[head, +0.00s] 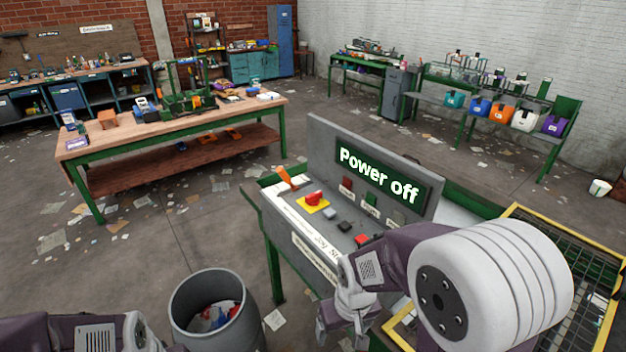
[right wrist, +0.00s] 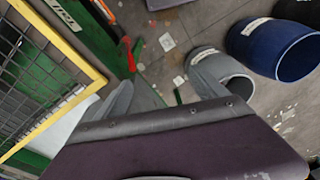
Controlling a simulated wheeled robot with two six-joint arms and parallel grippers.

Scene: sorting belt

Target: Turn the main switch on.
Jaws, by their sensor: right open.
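The control panel (head: 290,222) stands in the middle of the head view, with a lit sign (head: 378,177) reading "Power off". An orange lever (head: 286,178) sticks up at its far left end; an orange-red lever shows in the right wrist view (right wrist: 128,54). Beside it a red knob (head: 314,198) sits on a yellow plate. I cannot tell which is the main switch. My right gripper (head: 346,322) hangs by the panel's near side, apart from both. Its fingers are spread and empty in the right wrist view (right wrist: 160,92). My left gripper is out of view.
Small dark, red and grey buttons (head: 344,226) lie on the panel. A grey bin (head: 180,300) stands at its front left. A yellow-framed mesh guard (head: 575,240) is at the right. A blue barrel (right wrist: 270,48) shows in the right wrist view. A wooden workbench (head: 110,138) stands behind.

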